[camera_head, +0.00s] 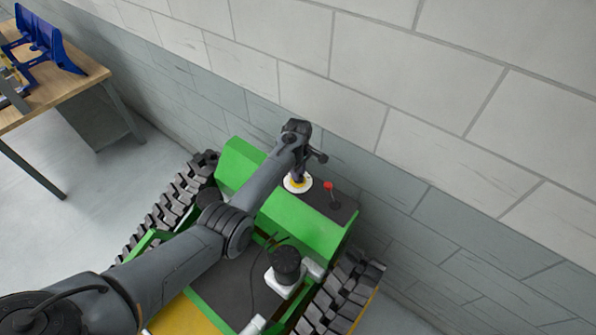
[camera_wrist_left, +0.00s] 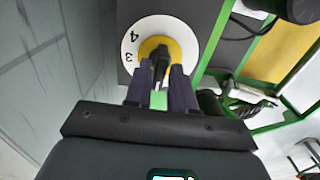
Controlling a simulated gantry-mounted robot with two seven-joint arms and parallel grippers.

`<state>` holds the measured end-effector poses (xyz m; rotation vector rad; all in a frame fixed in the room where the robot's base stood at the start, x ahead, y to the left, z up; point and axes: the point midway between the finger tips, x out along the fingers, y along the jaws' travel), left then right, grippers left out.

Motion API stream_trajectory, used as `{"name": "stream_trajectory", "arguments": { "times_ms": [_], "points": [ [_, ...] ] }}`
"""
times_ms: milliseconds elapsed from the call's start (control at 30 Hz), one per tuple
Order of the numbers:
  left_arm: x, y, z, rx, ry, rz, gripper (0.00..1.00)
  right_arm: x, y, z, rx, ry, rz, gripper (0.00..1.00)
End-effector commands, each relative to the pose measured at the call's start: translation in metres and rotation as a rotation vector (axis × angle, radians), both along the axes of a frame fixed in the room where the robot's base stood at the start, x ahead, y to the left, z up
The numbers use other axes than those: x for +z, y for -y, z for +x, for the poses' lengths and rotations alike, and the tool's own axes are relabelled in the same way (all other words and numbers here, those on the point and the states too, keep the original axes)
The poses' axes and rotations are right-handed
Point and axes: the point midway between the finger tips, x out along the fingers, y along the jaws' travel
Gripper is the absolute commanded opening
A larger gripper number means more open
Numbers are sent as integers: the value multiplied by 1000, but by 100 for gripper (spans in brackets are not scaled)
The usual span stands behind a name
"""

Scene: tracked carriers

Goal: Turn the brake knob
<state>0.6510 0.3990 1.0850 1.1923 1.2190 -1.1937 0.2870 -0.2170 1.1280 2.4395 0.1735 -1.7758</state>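The brake knob is a yellow disc (camera_wrist_left: 178,48) with a dark raised grip (camera_wrist_left: 159,62), on a round white dial (camera_wrist_left: 133,40) that shows the digits 3 and 4. In the head view the dial (camera_head: 291,187) lies on the dark panel of a green tracked carrier (camera_head: 310,226), partly hidden by my left wrist. My left gripper (camera_wrist_left: 161,70) is at the knob, with one finger on each side of the dark grip. I cannot tell whether the fingers press on it. The right gripper is not in view.
A red-topped lever (camera_head: 329,187) stands on the panel just right of the dial. A block wall (camera_head: 400,140) rises close behind the carrier. A black round part (camera_head: 286,262) stands on the carrier's deck. A wooden workbench (camera_head: 84,75) with blue parts is at the upper left.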

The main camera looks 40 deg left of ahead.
Motion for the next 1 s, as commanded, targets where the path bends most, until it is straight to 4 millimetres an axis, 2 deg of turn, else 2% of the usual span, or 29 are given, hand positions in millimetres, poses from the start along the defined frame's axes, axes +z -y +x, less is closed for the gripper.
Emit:
{"name": "stream_trajectory", "arguments": {
  "times_ms": [33, 133, 567, 767, 1000],
  "points": [
    [0, 0, 0, 0, 0, 0, 15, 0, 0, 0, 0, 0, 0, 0],
    [0, 0, 0, 0, 0, 0, 0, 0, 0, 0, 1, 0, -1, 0],
    [1, 0, 0, -39, -1, 0, 0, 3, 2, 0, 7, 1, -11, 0],
    [2, 0, 0, -144, -1, 1, 0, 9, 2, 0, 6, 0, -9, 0],
    [2, 0, 0, -349, -1, 1, 0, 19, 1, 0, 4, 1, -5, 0]
  ]
}}
